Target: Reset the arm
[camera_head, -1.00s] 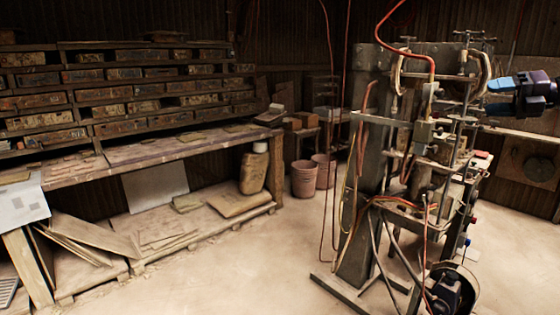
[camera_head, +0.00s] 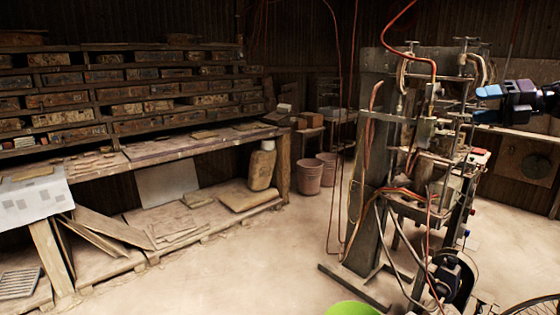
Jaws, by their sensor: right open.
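My right gripper (camera_head: 482,103) is at the right edge of the head view, at the height of the upper part of the tile press (camera_head: 375,160). Its blue fingers point left towards the press and look partly hidden behind the press's right side. It is open, and I see nothing between the fingers. I cannot tell whether it touches the press. The press is a tall metal frame with red and grey hoses, rods and a motor (camera_head: 452,275) low down. My left gripper is not in view.
A long bench (camera_head: 190,145) with shelves of tile boxes (camera_head: 120,88) runs along the left. Two buckets (camera_head: 308,177) stand behind the press. A green round thing (camera_head: 352,309) and part of a spoked wheel (camera_head: 540,308) show at the bottom. The floor (camera_head: 240,265) between bench and press is clear.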

